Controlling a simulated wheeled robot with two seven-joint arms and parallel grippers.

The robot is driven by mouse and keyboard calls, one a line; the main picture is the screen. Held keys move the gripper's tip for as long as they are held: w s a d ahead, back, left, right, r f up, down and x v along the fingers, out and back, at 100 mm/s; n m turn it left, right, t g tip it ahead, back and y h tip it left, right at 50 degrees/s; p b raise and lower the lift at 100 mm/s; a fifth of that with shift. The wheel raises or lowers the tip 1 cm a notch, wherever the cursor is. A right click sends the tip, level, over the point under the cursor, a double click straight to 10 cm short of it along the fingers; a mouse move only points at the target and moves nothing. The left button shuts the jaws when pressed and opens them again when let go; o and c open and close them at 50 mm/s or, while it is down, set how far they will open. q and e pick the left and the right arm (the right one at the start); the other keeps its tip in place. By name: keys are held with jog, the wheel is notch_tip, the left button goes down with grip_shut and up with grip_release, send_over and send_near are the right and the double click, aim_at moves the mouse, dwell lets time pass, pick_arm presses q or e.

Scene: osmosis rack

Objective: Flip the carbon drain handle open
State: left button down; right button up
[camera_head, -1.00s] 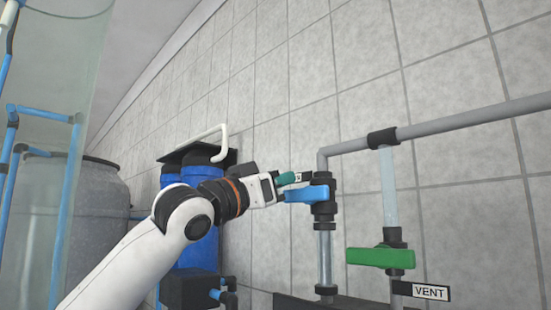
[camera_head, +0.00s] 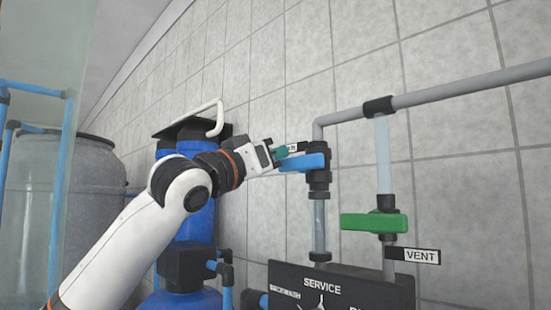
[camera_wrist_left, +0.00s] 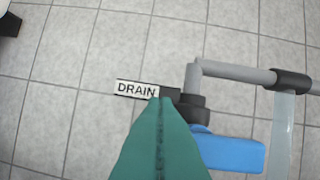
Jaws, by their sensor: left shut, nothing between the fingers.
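The drain handle (camera_head: 303,163) is a blue lever on a black valve (camera_head: 318,180), above a clear vertical pipe. In the head view the lever points left from the valve. My left gripper (camera_head: 286,151) has teal fingers, shut with nothing between them, just above and behind the lever's left part. In the left wrist view the shut fingers (camera_wrist_left: 160,115) point at the valve, and the blue lever (camera_wrist_left: 235,152) shows to their right. Whether they touch is unclear. A white DRAIN label (camera_wrist_left: 137,89) is beyond the fingertips. My right gripper is not in view.
A green handle (camera_head: 374,222) with a VENT label (camera_head: 414,255) is to the right. A grey pipe (camera_head: 450,90) runs above. A dark panel marked SERVICE (camera_head: 345,283) is below. Blue tanks (camera_head: 192,235) stand behind my left arm. The tiled wall is close behind.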

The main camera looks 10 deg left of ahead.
pick_arm(q)
jog(key=f+n+y+b, duration=0.1)
jog(key=n+y+b, duration=0.1)
jog(key=n, duration=0.4)
jog(key=d+f+n+y+b, duration=0.1)
jog(key=f+n+y+b, duration=0.1)
jog(key=n+b, duration=0.2)
jog(key=f+n+g+y+b, duration=0.1)
jog(key=n+b, duration=0.3)
jog(key=n, duration=0.4)
jog(key=shift+s+d+f+y, duration=0.15)
jog(key=shift+s+f+y, duration=0.25)
jog(key=shift+f+y, duration=0.15)
dwell(0.5)
